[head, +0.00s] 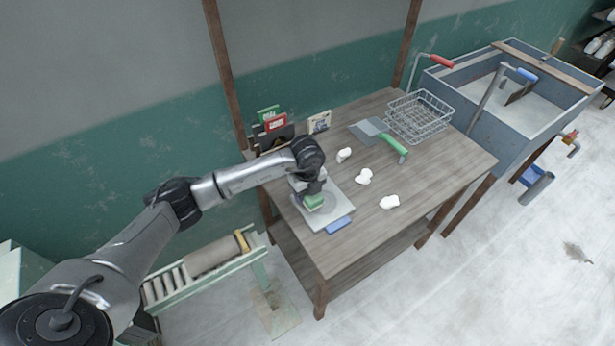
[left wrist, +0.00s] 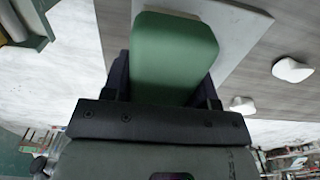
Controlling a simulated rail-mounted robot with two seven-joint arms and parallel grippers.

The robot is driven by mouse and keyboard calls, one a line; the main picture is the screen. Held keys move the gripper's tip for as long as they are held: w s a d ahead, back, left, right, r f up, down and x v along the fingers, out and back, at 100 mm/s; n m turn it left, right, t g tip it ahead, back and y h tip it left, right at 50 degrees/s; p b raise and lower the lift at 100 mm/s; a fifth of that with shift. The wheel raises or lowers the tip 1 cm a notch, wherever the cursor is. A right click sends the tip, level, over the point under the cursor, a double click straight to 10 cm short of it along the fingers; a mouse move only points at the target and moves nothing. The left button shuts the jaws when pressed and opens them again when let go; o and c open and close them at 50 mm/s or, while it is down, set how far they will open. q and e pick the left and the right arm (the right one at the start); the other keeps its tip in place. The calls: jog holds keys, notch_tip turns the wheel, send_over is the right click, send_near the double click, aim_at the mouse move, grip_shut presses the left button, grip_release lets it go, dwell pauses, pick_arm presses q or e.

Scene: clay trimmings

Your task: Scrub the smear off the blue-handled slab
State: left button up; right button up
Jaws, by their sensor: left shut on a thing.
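The blue-handled slab lies flat near the table's front left corner, its pale grey plate (head: 341,203) under my left gripper and its blue handle (head: 339,224) toward the front edge. My left gripper (head: 311,190) is shut on a green block (head: 314,202), which is over the slab and looks in contact with it. The green block (left wrist: 174,50) fills the middle of the left wrist view, with the slab plate (left wrist: 235,25) behind it. A faint darker patch shows around the block; I cannot tell the smear's extent. My right gripper is not in view.
White clay lumps (head: 363,177) lie right of the slab on the wooden table (head: 440,150). A green-handled slab (head: 393,144), a wire basket (head: 420,115) and small boxes (head: 319,122) stand farther back. A blue-grey sink (head: 530,115) adjoins at right.

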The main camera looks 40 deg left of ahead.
pick_arm(q)
notch_tip(320, 180, up, 4)
jog(key=p, duration=0.2)
jog(key=shift+f+p, duration=0.15)
jog(key=shift+p, duration=0.15)
jog(key=shift+r+p, duration=0.7)
jog(key=shift+r, duration=0.05)
